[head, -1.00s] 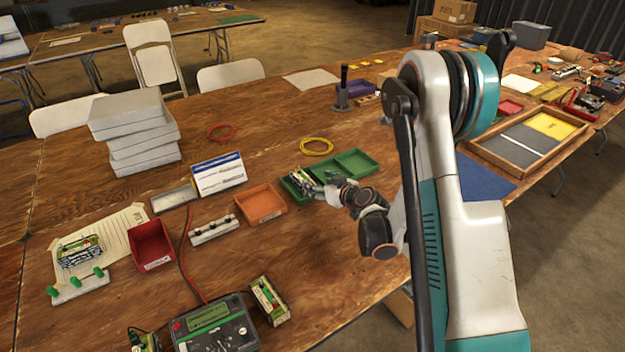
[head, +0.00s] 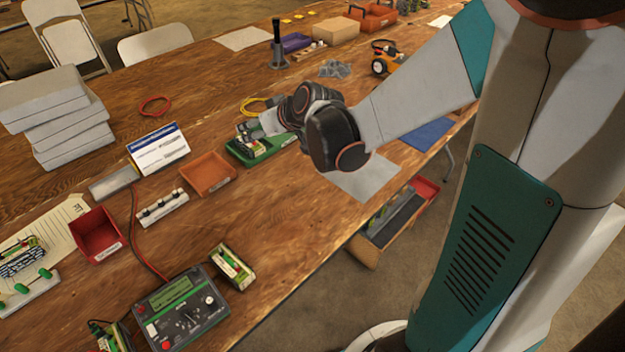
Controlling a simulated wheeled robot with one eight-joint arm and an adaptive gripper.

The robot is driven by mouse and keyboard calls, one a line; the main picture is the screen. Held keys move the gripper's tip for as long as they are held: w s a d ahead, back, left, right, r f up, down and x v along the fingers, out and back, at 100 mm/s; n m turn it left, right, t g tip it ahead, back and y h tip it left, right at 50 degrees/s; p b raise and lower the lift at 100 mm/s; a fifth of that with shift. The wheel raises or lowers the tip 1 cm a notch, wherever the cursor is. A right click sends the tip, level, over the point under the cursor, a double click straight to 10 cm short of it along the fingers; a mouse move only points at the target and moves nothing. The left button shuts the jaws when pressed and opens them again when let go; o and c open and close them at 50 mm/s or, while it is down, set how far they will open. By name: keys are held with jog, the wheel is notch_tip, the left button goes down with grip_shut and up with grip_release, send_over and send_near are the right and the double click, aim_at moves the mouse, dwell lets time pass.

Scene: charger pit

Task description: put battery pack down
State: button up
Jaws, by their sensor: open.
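My gripper (head: 249,129) is at the green tray (head: 275,149), near the middle of the table. The jaws are open, small and partly hidden in this view. A battery pack (head: 250,146) with green and pale parts is in the tray's left part, just below the fingers. I cannot tell whether the fingers still touch it. Another battery pack (head: 232,266) lies on the table beside the grey tester (head: 180,312).
An orange tray (head: 208,174), a white card stand (head: 158,149) and a red bin (head: 96,235) are left of the green tray. A yellow cable coil (head: 253,105) lies behind it. A black-handled tool (head: 278,50) stands upright farther back. Bare wood lies in front.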

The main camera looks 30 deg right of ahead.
jog(key=s+r+m+g+h, duration=0.1)
jog(key=s+r, duration=0.1)
jog(key=s, duration=1.1)
jog(key=s+d+r+m+g+h, duration=0.1)
jog(key=s+r+h, duration=0.1)
jog(key=s, duration=1.1)
jog(key=shift+s+r+m+g, duration=0.15)
jog(key=shift+r+m+g, duration=0.15)
jog(key=shift+r+g, duration=0.1)
